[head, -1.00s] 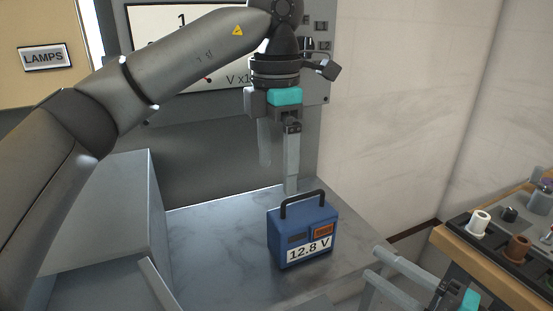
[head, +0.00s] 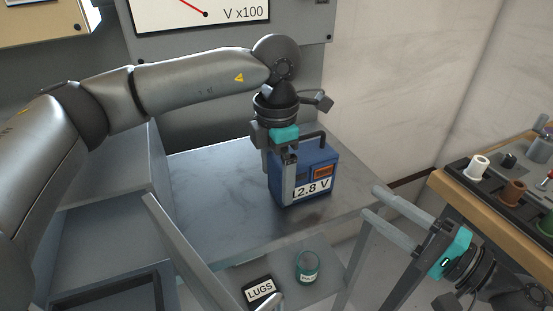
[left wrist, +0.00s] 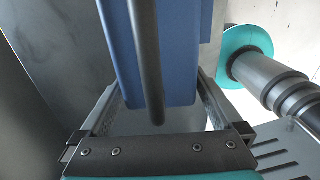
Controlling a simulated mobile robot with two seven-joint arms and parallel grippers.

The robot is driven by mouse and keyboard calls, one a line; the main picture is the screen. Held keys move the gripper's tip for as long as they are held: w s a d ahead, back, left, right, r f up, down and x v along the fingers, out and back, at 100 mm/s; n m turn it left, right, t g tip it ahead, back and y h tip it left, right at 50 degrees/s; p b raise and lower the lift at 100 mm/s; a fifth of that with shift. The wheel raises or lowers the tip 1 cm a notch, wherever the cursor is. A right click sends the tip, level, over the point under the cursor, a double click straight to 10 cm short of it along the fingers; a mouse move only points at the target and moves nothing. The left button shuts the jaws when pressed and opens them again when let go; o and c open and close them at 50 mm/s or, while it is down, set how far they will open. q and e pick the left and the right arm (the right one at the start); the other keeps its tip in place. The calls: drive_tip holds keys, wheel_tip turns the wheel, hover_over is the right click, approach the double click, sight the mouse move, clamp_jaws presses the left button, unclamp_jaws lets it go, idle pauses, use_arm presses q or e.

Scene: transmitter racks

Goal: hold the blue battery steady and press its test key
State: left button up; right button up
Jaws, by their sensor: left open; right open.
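The blue battery (head: 318,158) stands upright on the grey worktop, with a black carry handle on top. Its front shows an orange panel (head: 323,171) and a white "12.8 V" label, partly covered by a finger. My left gripper (head: 278,188) points down at the battery's left end, open. In the left wrist view the battery's blue body (left wrist: 178,50) and the black handle (left wrist: 146,60) lie between the two spread fingers (left wrist: 160,95); contact is not clear. My right gripper (head: 371,202) is open and empty, right of the battery and apart from it.
A box marked "LUGS" (head: 260,290) and a green glass jar (head: 307,266) stand in front of the worktop (head: 215,200). At right, a wood-edged rack (head: 475,205) holds coloured terminals. A metered cabinet (head: 200,70) stands behind. The worktop left of the battery is clear.

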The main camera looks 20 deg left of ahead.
use_arm(q)
drive_tip(key=shift+f, duration=0.2)
drive_tip(key=shift+c, duration=0.2)
clamp_jaws()
idle(0.5)
use_arm(e)
drive_tip(key=shift+c, duration=0.3)
idle(0.3)
use_arm(q)
drive_tip(key=shift+r, duration=0.1)
use_arm(e)
clamp_jaws()
idle(1.4)
